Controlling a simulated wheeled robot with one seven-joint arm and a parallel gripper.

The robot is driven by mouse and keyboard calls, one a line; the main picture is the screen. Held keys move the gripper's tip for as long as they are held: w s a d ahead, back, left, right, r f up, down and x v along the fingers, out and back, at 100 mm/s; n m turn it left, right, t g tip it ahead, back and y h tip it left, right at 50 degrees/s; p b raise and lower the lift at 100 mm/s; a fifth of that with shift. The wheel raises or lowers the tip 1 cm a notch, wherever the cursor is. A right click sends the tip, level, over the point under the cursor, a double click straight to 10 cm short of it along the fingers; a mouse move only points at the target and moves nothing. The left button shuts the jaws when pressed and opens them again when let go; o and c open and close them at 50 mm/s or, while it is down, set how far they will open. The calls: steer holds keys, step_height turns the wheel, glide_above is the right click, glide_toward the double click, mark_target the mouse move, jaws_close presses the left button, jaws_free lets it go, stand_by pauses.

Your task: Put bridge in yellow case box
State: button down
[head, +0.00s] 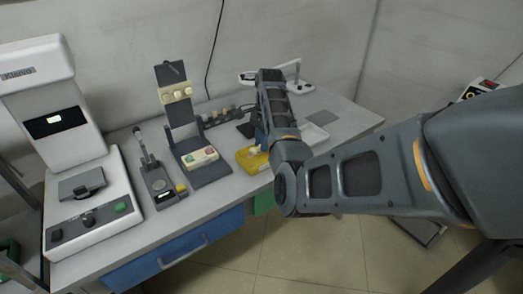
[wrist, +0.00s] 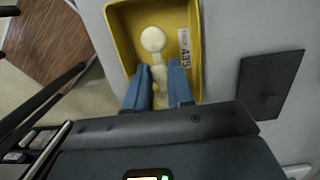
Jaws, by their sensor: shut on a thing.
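In the head view the yellow case box (head: 243,160) is on the bench, partly covered by my arm. The cream-white bridge (wrist: 153,39) has a rounded end pointing away from my gripper. My gripper (wrist: 161,76) has its blue fingers shut on the bridge, over the box's opening. Whether the bridge touches the box floor I cannot tell. In the head view my arm hides the bridge.
A dark square plate (wrist: 268,87) lies right of the box in the wrist view. In the head view a dark stand (head: 208,172) with cream pieces is left of the box. A small instrument (head: 158,183) and a large white machine (head: 90,200) stand farther left.

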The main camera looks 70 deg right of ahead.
mark_target(261, 159)
steer(key=shift+w+a+f, duration=0.15)
steer(key=shift+f, duration=2)
steer(key=shift+f, duration=0.1)
steer(key=c, duration=1)
jaws_free()
steer(key=r, duration=0.8)
steer(key=d+r+p, duration=0.1)
steer(key=r, duration=0.3)
steer(key=shift+s+d+r, duration=0.1)
steer(key=shift+s, duration=0.3)
